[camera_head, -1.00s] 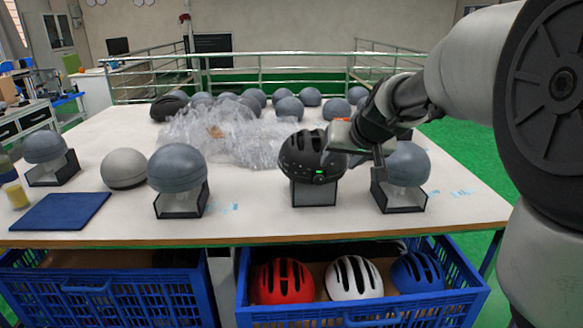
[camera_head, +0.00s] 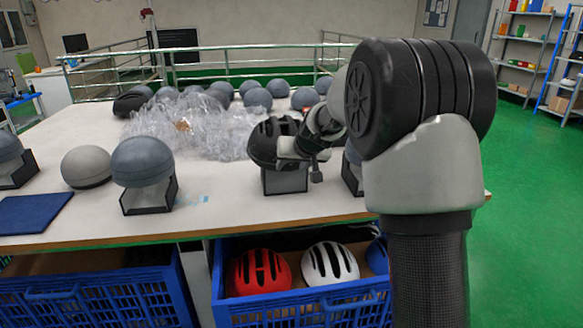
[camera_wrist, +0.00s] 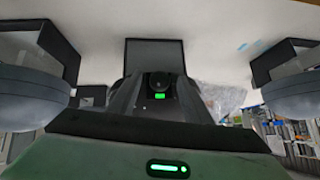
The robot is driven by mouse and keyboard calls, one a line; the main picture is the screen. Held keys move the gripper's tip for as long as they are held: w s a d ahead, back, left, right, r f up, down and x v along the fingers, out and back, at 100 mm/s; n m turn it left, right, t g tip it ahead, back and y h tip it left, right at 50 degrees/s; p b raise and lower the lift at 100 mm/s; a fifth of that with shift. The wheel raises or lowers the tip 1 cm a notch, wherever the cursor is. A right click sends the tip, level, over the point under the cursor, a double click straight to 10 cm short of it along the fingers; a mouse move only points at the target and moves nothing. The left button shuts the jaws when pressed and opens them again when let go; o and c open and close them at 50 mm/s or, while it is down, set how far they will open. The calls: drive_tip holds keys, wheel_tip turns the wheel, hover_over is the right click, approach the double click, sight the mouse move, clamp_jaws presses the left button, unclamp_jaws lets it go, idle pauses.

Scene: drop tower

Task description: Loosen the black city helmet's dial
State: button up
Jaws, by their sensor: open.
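The black city helmet (camera_head: 262,143) sits on a dark stand in the middle of the table, partly hidden by my gripper. In the wrist view, which shows the scene upside down, its dark back (camera_wrist: 128,98) is close and centred. The round dial (camera_wrist: 158,82) shows there with a small green light beside it. My gripper (camera_head: 297,158) is open, at the near right side of the helmet. Its fingertips are not clear, so I cannot tell whether they touch the dial.
Grey head forms on stands flank the helmet, one on the left (camera_head: 142,162) and one behind my arm. Crumpled clear wrap (camera_head: 190,128) lies behind. A blue crate (camera_head: 300,308) below the table holds red and white helmets. A blue mat (camera_head: 32,212) lies at left.

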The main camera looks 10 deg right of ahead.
drive_tip(key=shift+w+f, duration=0.1)
drive_tip(key=shift+w, duration=0.1)
drive_tip(key=c, duration=1.1)
drive_tip(key=shift+a, duration=0.1)
drive_tip(key=shift+p, duration=0.55)
